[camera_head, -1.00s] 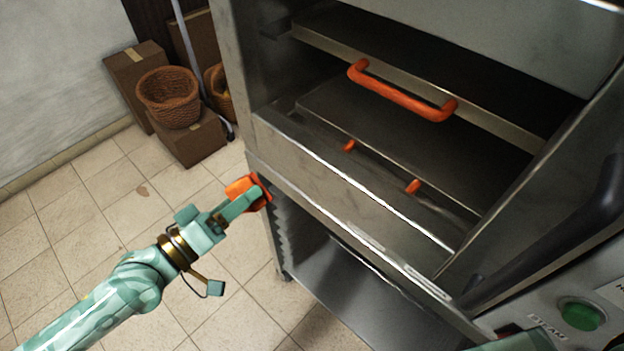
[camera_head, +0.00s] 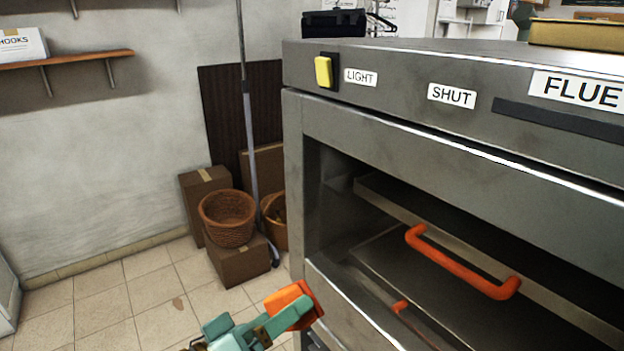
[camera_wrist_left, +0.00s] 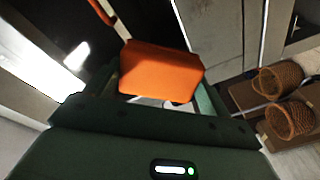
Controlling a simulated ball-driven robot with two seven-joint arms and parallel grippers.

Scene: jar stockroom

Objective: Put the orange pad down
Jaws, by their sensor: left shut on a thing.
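The orange pad (camera_head: 291,303) is a flat square piece held in my left gripper (camera_head: 268,327), beside the left front edge of the oven-like steel cabinet (camera_head: 293,180). In the left wrist view the pad (camera_wrist_left: 160,72) fills the space between the two fingers of my left gripper (camera_wrist_left: 158,100). The gripper is shut on it. In the head view I cannot tell whether the pad touches the cabinet. My right gripper does not show in either current view.
The cabinet's front is open, with an orange handle (camera_head: 462,264) inside. Labels LIGHT, SHUT and FLUE and a yellow switch (camera_head: 323,72) are along its top. Boxes and a wicker basket (camera_head: 227,217) stand by the wall. Tiled floor at the left is clear.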

